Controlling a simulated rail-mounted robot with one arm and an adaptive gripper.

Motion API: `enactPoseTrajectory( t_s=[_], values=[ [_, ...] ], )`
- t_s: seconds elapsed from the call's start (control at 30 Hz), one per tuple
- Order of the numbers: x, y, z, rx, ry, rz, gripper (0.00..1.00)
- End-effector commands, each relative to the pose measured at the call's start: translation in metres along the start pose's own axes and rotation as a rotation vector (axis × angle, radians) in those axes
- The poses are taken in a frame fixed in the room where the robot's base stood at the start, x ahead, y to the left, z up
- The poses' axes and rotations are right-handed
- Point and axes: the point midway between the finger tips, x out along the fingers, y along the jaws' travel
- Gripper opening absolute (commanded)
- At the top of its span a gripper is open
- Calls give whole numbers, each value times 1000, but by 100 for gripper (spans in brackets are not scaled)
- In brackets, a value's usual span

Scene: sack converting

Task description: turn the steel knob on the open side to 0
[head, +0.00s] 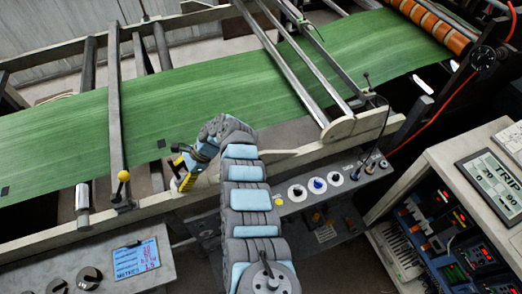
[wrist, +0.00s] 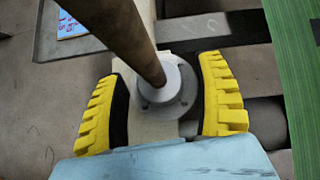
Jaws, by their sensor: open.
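Two dark grey round knobs (head: 57,285) (head: 88,277) sit on the lower left panel. I cannot tell which of these is the steel knob, nor read its setting. My gripper (head: 182,171) is left of the dials, beside the frame rail, apart from all of them. In the wrist view my gripper (wrist: 167,108) is open, its yellow fingers spread either side of a grey flange, with nothing gripped.
A brown rod (wrist: 125,38) rises from the flange close to the camera. A blue display (head: 136,258) is lower left; a white cabinet (head: 440,165) stands right.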

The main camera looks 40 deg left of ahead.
Motion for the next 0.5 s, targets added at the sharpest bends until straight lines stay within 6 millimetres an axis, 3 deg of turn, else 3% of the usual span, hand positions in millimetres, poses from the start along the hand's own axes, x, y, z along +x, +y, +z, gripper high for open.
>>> enactPoseTrajectory(
  t_s=[0.5],
  values=[
    [-2, 0, 4, 120, 4, -118, 71]
  ],
)
